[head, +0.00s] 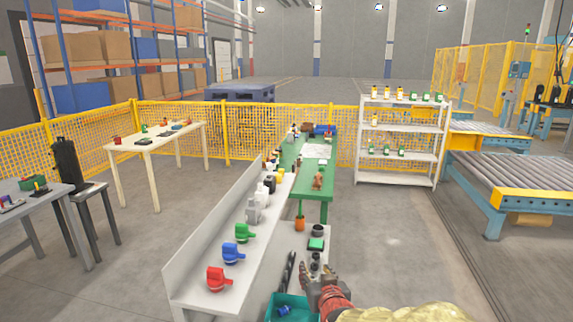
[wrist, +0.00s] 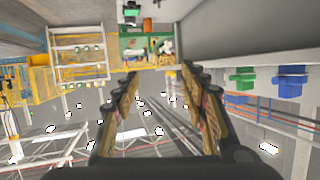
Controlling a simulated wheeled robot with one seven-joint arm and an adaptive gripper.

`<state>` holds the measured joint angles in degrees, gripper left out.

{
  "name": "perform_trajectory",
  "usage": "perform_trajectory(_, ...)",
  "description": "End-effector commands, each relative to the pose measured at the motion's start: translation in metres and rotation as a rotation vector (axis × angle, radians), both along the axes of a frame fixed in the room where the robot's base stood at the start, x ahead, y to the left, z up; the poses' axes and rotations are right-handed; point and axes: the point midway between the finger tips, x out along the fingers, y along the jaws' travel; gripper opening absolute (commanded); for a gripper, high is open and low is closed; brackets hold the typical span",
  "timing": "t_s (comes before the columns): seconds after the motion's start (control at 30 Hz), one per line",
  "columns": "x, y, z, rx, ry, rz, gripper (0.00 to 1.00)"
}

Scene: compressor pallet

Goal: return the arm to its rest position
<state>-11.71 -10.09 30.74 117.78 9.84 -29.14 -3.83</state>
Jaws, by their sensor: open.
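My gripper (head: 318,270) is low in the middle of the head view, over the near end of the white bench. My red and yellow arm comes in from the bottom edge. In the wrist view, which looks upside down, my gripper (wrist: 161,75) has its two fingers spread wide apart, with nothing between them. It is beside small dark items on the bench and near the teal bin (head: 272,309), which holds a blue item (head: 284,310). Most of the arm is out of view.
Red (head: 218,280), blue (head: 232,253) and green (head: 241,233) parts stand along the white bench (head: 195,294), with its upright back panel (head: 215,232) behind them. A green table (head: 325,190) adjoins farther back.

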Motion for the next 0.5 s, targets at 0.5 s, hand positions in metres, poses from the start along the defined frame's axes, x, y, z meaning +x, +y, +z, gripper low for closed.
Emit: perform_trajectory(0.5,-0.25,-0.083,0.053,-0.059,0.534,-0.029,0.43)
